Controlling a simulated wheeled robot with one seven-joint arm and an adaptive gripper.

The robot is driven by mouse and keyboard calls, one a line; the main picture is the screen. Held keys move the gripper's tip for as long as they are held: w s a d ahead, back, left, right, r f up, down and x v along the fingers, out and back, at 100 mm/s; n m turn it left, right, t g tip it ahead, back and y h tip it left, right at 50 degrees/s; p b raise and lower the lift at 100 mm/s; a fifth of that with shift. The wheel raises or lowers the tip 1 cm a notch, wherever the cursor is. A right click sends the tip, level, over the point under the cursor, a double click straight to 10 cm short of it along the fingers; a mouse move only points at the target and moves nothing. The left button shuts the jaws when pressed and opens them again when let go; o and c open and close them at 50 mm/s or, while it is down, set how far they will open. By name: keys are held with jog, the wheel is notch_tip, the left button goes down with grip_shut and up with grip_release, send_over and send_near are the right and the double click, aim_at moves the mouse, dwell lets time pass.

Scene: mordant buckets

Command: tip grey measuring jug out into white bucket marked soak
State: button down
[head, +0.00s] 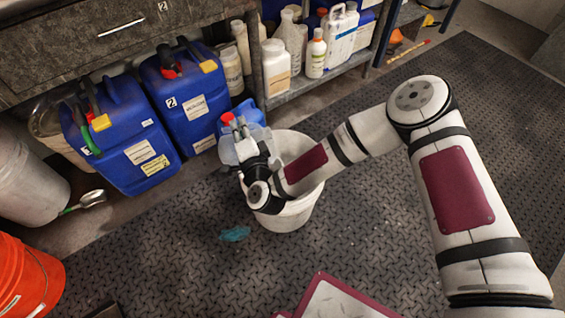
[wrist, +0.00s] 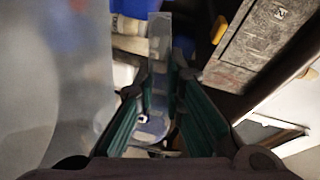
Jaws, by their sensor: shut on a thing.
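A pale grey see-through jug (head: 229,152) is held up beside the left rim of a white bucket (head: 291,217). My gripper (head: 245,140) is over that side of the bucket and partly covers the jug. In the wrist view my gripper (wrist: 160,90) is shut on a narrow grey strip that looks like the jug's handle. The jug's body (wrist: 45,80) fills the left of that view, blurred. My arm hides part of the bucket's opening, and no writing on the bucket can be read. I cannot tell the jug's tilt or what it holds.
Blue jerrycans (head: 117,135) stand along the bench at left. A shelf with several bottles (head: 316,55) is behind the bucket. A blue cloth (head: 235,234) lies on the dark mat (head: 170,250). An orange bucket (head: 28,280) is at lower left.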

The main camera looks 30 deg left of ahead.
jog(key=shift+w+d+m+b, duration=0.3)
jog(key=shift+w+d+m, duration=0.1)
jog(key=shift+d, duration=0.25)
dwell(0.3)
